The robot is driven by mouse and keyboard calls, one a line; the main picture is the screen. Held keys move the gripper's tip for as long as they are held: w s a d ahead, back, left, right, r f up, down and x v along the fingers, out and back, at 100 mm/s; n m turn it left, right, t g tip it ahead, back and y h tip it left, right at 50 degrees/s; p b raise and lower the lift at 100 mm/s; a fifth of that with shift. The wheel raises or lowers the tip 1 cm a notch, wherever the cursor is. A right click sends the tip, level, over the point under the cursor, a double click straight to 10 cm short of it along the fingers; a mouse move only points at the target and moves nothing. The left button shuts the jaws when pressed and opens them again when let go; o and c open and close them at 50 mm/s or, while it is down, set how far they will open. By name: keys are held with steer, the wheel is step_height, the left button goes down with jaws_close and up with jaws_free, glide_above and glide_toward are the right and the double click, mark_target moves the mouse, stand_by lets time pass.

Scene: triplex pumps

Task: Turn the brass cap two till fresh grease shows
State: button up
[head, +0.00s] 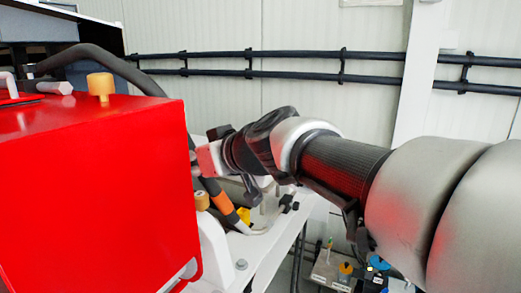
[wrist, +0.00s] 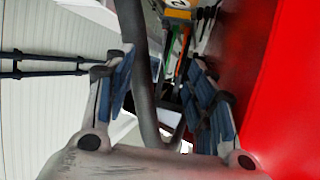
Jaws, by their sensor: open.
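One brass cap (head: 101,86) stands upright on top of the red pump housing (head: 90,180) in the head view. A second brass cap (head: 202,200) sits lower, beside the housing's right edge. I cannot tell from any marking which is cap two. My gripper (head: 205,158) is at the housing's right edge, above the lower cap and apart from it, with its fingers partly hidden. In the wrist view my gripper (wrist: 160,65) has its blue-padded fingers spread, with no cap seen between them. No grease can be made out.
A dark hose (wrist: 140,75) runs between the fingers in the wrist view, with the red housing wall (wrist: 275,80) close on the right. An orange-banded hose (head: 218,200) is below my gripper. Black rails (head: 290,54) line the back wall.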

steer(key=shift+r, duration=1.05)
